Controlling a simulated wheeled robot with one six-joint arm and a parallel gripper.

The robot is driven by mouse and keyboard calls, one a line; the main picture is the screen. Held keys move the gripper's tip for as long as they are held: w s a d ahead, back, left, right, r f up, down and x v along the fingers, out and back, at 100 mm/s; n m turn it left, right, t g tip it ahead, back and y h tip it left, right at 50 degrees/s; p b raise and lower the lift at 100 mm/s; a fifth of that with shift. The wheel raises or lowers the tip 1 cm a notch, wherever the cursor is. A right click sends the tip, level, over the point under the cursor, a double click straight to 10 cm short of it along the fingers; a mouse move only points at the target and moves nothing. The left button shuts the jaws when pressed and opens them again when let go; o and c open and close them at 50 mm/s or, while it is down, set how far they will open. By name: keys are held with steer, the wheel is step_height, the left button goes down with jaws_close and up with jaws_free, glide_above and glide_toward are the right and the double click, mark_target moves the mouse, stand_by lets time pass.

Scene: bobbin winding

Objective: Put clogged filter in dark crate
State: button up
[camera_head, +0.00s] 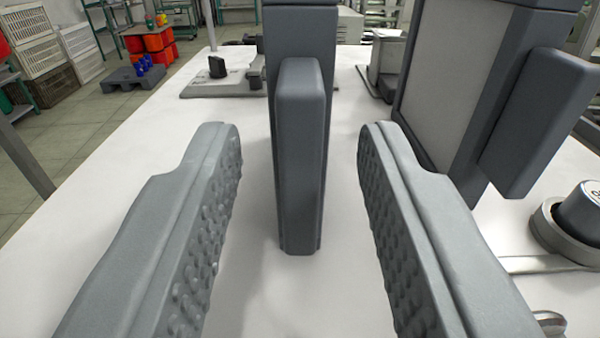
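A grey filter-like frame (300,30) stands upright on the white table, edge-on, straight ahead. Its upright grey handle (301,150) faces me. My gripper (298,140) is open, with one bumpy finger on each side of the handle and a clear gap to both. A second grey frame (410,95) with a pale panel and a handle (535,120) stands tilted in the picture at the right. The face of the first frame is hidden, and I cannot tell which filter is clogged. A dark crate (50,88) sits under pale crates on the floor at far left.
The white table (110,200) is clear to the left. A device on a grey base (222,80) stands at the back, and a round knob-like part (580,210) is at right. A low grey pallet (135,77) and red bins (150,42) are on the floor.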

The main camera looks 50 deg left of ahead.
steer(key=v, duration=1)
steer(key=shift+s+d, duration=0.1)
steer(key=shift+s, duration=0.05)
steer(key=s+d+r+m+t+h, duration=0.3)
steer(key=s+r+t+h, duration=0.15)
steer(key=s, duration=0.25)
steer(key=s+d+r+m+t+h, duration=0.3)
steer(key=s+r+m+t+h, duration=0.15)
steer(key=s, duration=0.35)
steer(key=s+d+f+m+g+h, duration=0.1)
steer(key=s+f+h, duration=0.1)
steer(key=s+f, duration=0.3)
steer(key=s+d+f+m+g+h, duration=0.1)
steer(key=s+f, duration=0.4)
steer(key=s, duration=0.5)
steer(key=shift+d+f+m+h, duration=0.2)
steer(key=shift+m+h, duration=0.25)
steer(key=shift+h, duration=0.65)
steer(key=o, duration=0.3)
steer(key=shift+s+f+g, duration=0.3)
steer(key=shift+o, duration=0.2)
